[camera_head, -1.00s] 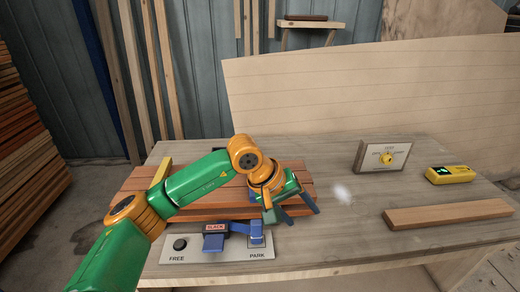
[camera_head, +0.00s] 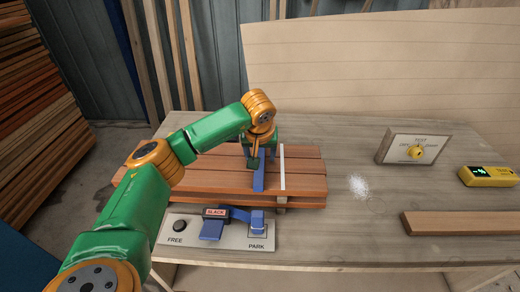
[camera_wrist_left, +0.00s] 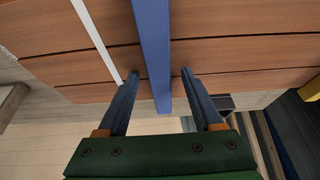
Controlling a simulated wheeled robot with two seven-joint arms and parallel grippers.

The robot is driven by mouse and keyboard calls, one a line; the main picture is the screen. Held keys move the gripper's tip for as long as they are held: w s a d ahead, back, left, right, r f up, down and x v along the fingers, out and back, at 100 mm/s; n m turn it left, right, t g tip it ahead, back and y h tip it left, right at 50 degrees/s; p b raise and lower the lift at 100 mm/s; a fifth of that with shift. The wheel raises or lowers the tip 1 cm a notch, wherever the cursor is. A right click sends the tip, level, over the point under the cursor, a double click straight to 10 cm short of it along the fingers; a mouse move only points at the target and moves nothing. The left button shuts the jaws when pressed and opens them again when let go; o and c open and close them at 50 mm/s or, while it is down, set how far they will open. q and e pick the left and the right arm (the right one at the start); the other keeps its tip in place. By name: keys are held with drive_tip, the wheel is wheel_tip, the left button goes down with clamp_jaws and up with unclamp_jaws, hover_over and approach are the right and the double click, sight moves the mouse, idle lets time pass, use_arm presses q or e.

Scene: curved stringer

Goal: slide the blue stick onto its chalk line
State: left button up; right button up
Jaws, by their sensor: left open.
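The blue stick (camera_head: 259,180) lies across the stacked reddish planks, running front to back. The white chalk line (camera_head: 282,168) is just to its right in the head view, roughly parallel and a small gap away. My left gripper (camera_head: 262,156) is over the planks at the stick. In the left wrist view its open fingers (camera_wrist_left: 158,76) stand on either side of the blue stick (camera_wrist_left: 152,40), with a gap on each side. There the chalk line (camera_wrist_left: 98,38) shows left of the stick, by the left finger. The arm hides the stick's far part. My right gripper is out of view.
A panel (camera_head: 188,234) marked FREE and PARK, with a blue lever (camera_head: 236,214) and a SLACK label, sits in front of the planks. A dial box (camera_head: 412,148), a yellow device (camera_head: 488,176), a loose board (camera_head: 465,222) and white powder (camera_head: 358,186) lie to the right.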

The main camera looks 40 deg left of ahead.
sight(282, 161)
use_arm(q)
drive_tip(key=shift+s, duration=0.15)
clamp_jaws()
drive_tip(key=shift+w+d+r+p, duration=0.15)
drive_tip(key=shift+w+d+p, duration=0.3)
drive_tip(key=shift+d, duration=0.45)
drive_tip(key=shift+w+d+p, duration=0.15)
drive_tip(key=shift+w+d, duration=0.45)
drive_tip(key=shift+d, duration=0.35)
drive_tip(key=shift+w+d+p, duration=0.15)
drive_tip(key=shift+w+d, duration=0.45)
drive_tip(key=shift+d, duration=0.3)
unclamp_jaws()
drive_tip(key=v, duration=1.1)
drive_tip(key=shift+s+r, duration=0.15)
drive_tip(key=shift+r, duration=0.15)
